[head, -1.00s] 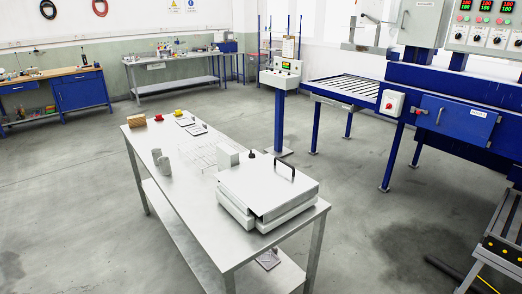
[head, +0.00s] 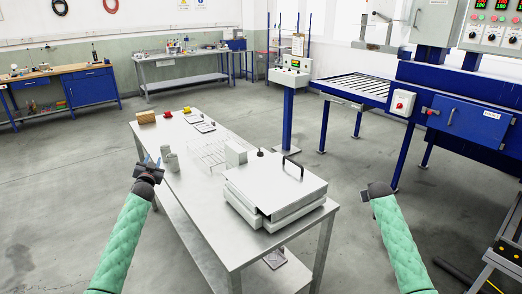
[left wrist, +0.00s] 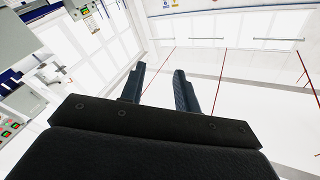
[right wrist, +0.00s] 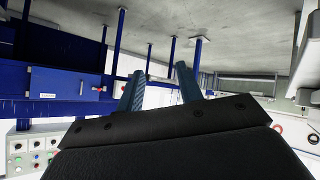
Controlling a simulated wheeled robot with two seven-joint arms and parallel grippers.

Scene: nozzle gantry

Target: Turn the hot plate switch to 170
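A grey control panel (head: 488,24) at the top right of the head view carries a row of knobs (head: 486,39) under red and green digital displays (head: 481,16). The displays seem to read 180. The knob labels are too small to read, so I cannot tell which is the hot plate switch. Knobs also show in the right wrist view (right wrist: 30,144), upside down at lower left. My left gripper (head: 152,160) is open and empty beside the steel table's left edge. My right gripper (right wrist: 160,80) is open and empty; in the head view it is right of the table, far from the panel.
The steel table (head: 195,225) holds a white boxy device (head: 275,185) with a black handle, a wire rack and small items. The blue machine (head: 465,120) with a roller bed (head: 352,86) stands at right. A frame with steps (head: 505,250) is at lower right. Floor between is open.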

